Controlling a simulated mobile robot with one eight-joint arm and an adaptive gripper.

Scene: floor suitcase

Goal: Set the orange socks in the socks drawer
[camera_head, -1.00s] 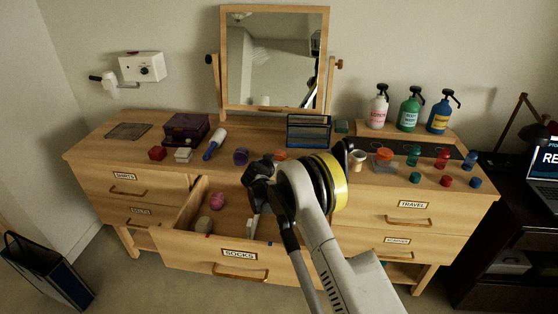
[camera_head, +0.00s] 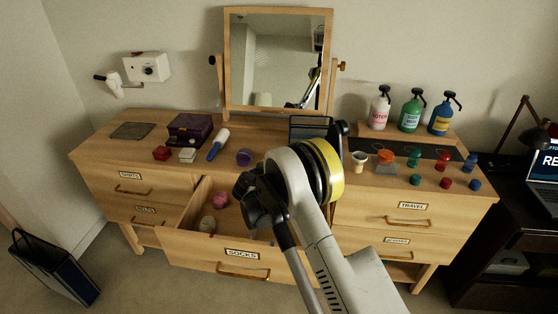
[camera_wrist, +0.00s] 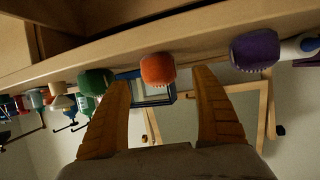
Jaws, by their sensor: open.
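The orange socks (camera_wrist: 158,69), a rolled ball, show in the wrist view on the dresser top, at the gap between my fingertips. My gripper (camera_wrist: 161,77) is open and empty, with space on both sides of the socks. In the head view my arm hides the orange socks, and the fingers cannot be made out. The socks drawer (camera_head: 188,245) is pulled out at the front of the dresser, labelled SOCKS. A pink ball (camera_head: 220,200) and a beige ball (camera_head: 207,224) lie inside it. My arm covers the drawer's right part.
Purple socks (camera_wrist: 255,50) and green socks (camera_wrist: 96,82) flank the orange ones. A dark mesh organizer (camera_head: 308,128) and a mirror (camera_head: 276,60) stand behind. Small cups and bottles (camera_head: 385,157) fill the dresser's right side.

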